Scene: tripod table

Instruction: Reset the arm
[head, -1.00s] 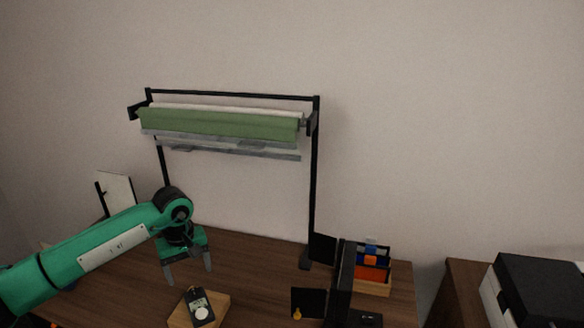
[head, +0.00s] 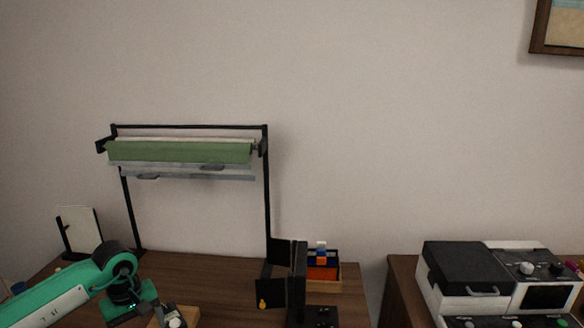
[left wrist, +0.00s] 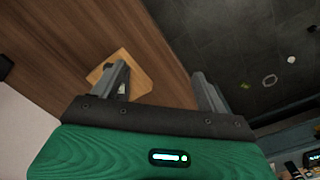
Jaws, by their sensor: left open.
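My left arm comes in from the lower left of the head view, green with black joints. My right gripper is in neither view.
A black stand with green and grey rolls (head: 180,152) rises at the back of the wooden table (head: 205,272). A black upright device (head: 298,280) and an organizer box (head: 321,270) stand right of it. A separate table at right holds a black and white machine (head: 500,285).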

